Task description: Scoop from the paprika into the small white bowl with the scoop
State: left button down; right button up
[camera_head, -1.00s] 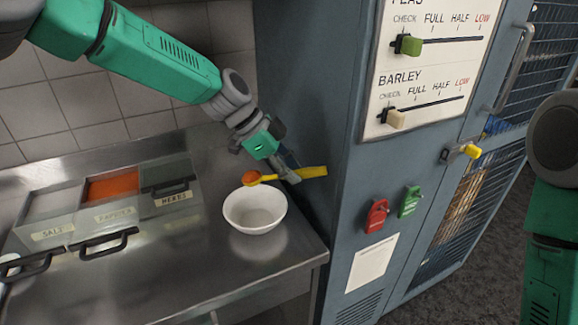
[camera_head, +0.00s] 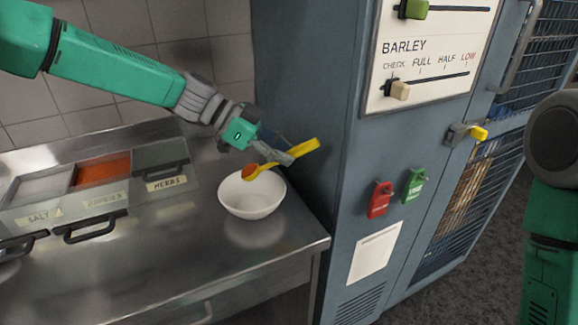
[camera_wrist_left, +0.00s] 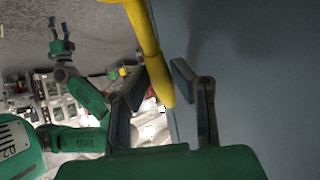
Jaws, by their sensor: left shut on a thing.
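My left gripper (camera_head: 262,150) is shut on the yellow scoop (camera_head: 304,149), whose handle also shows between the fingers in the left wrist view (camera_wrist_left: 147,50). The scoop's head holds red-orange powder and is above the rim of the small white bowl (camera_head: 251,208). The scoop is tilted, head low at the left and handle end high at the right. The bowl stands upright on the steel counter, with no powder visible inside. The paprika (camera_head: 103,168) lies in the middle bin at the left. My right gripper (camera_wrist_left: 61,33) shows small and open in the left wrist view.
The salt bin (camera_head: 40,188) and the herbs bin (camera_head: 162,158) flank the paprika. A blue-grey cabinet (camera_head: 325,110) stands close right of the bowl and scoop. The steel counter (camera_head: 170,255) is clear in front of the bowl.

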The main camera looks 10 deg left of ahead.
pick_arm(q)
jog(key=h+b, duration=0.1)
jog(key=a+r+h, duration=0.1)
jog(key=shift+a+r+h+b, duration=0.3)
jog(key=shift+h+b, duration=0.05)
jog(key=shift+h, duration=0.05)
jog(key=shift+a+b, duration=0.1)
jog(key=shift+b, duration=0.55)
jog(key=h+b, duration=0.1)
jog(key=b, duration=0.1)
jog(key=a+r+h+b, duration=0.1)
jog(key=b, duration=0.2)
jog(key=shift+a+h, duration=0.25)
jog(key=shift+h, duration=0.05)
jog(key=a+h+b, duration=0.1)
jog(key=b, duration=0.3)
jog(key=shift+r, duration=0.3)
jog(key=shift+a+r+h+b, duration=0.15)
jog(key=shift+h+b, duration=0.15)
jog(key=shift+b, duration=0.25)
